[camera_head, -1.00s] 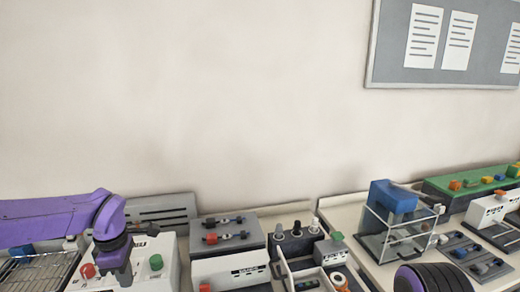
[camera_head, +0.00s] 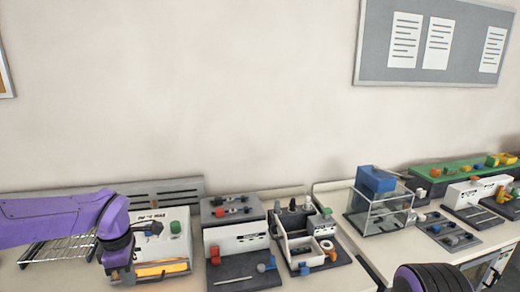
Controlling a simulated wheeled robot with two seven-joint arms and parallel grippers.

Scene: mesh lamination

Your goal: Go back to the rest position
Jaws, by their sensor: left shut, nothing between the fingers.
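My left arm comes in from the left in purple. Its gripper (camera_head: 122,274) points down at the front left corner of a white machine (camera_head: 178,243) with a green knob and an orange-lit slot. The gripper is shut and empty, and hides part of the machine; I cannot tell whether it touches it. At the bottom right, a dark, purple-ringed round part of my right arm shows. My right gripper is outside the picture.
A wire rack (camera_head: 52,250) lies left of the machine. Right of it stand a white block unit (camera_head: 238,240), a partitioned holder (camera_head: 300,250) and a clear box (camera_head: 382,212) with a blue block (camera_head: 376,179). A noticeboard (camera_head: 380,70) hangs on the wall.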

